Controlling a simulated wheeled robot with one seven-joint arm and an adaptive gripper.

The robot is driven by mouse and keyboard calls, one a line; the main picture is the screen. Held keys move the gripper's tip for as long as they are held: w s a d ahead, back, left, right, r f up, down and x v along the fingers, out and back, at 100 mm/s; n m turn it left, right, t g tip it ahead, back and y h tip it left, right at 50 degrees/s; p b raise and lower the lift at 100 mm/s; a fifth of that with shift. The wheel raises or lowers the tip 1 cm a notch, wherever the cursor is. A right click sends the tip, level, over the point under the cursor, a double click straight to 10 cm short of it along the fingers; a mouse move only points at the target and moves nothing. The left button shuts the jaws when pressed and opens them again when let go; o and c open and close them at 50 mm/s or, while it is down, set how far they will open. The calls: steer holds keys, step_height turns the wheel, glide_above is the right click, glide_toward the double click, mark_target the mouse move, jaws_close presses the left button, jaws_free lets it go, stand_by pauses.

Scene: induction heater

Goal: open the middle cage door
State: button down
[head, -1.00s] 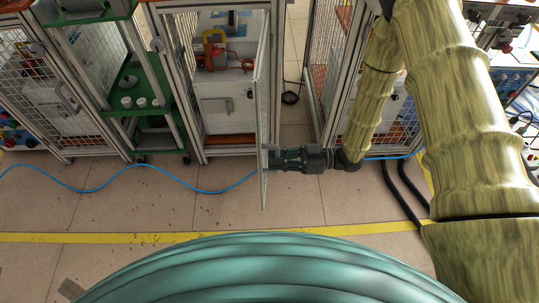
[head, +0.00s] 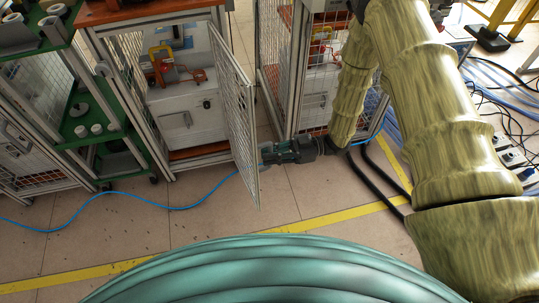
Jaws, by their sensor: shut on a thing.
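The middle cage (head: 166,162) stands left of centre, its front open. Its mesh door (head: 238,120) is swung outward from the cage's right side and stands out toward me. My gripper (head: 268,153) is at the right face of the door, near its lower free part, with the arm coming from the right. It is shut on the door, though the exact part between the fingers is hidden. Inside the cage are a white cabinet (head: 188,118) and a device with a yellow-orange frame (head: 160,58).
A green shelf cart (head: 103,128) stands left of the cage. Another mesh cage (head: 310,70) stands to the right, behind my arm. A blue cable (head: 120,194) and black hoses (head: 375,185) lie on the floor. The floor before the door is clear, with a yellow line (head: 320,220).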

steer(key=shift+w, duration=0.1)
steer(key=c, duration=1.5)
jaws_free()
steer(key=shift+o, duration=0.2)
steer(key=w+d, duration=0.1)
steer(key=d, duration=1.1)
steer(key=shift+w, duration=0.35)
steer(key=shift+a, duration=0.1)
